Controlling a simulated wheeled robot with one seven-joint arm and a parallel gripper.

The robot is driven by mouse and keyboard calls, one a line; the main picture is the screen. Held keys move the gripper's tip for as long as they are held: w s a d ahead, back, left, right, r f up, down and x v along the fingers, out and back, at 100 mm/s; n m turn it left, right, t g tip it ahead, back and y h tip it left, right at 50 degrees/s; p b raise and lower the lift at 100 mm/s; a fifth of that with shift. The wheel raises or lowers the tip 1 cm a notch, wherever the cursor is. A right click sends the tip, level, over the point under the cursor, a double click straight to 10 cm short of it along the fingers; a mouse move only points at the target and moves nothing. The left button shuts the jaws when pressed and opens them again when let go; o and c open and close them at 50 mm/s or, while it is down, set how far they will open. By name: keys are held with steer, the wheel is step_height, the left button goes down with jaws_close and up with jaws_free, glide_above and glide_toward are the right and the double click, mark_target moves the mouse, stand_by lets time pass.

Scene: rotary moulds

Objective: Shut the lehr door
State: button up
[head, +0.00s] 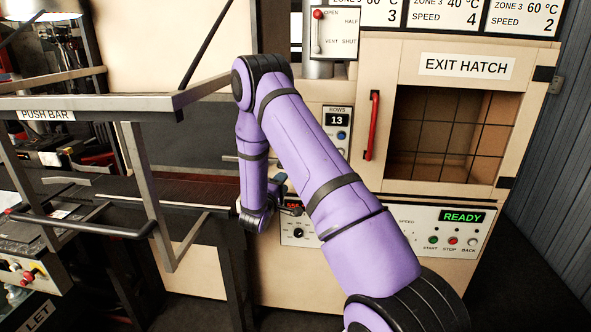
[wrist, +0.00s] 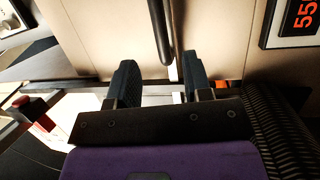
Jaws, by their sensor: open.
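The lehr is the beige cabinet with a dark opening (head: 190,120) at the left, above a conveyor bed. A lever plate (head: 345,45) at the top is marked OPEN, HALF, VENT and SHUT; its red knob (head: 318,14) stands level with OPEN. My gripper (head: 285,198) is low in front of the cabinet, partly hidden by my arm. In the wrist view my gripper (wrist: 160,80) is open and empty.
The push bar frame (head: 100,103) stands at the left. The exit hatch opening (head: 440,130) has a red handle (head: 372,125) beside it. Below is a control panel (head: 445,235) reading READY. A ROWS panel (head: 337,133) reads 13. A red display (wrist: 300,14) shows in the wrist view.

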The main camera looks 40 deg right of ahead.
steer(key=shift+m+g+h, duration=0.5)
steer(key=shift+m+g, duration=0.2)
steer(key=shift+g, duration=0.2)
steer(key=x, duration=1)
steer(key=shift+w, duration=0.3)
steer(key=shift+f, duration=0.1)
jaws_close()
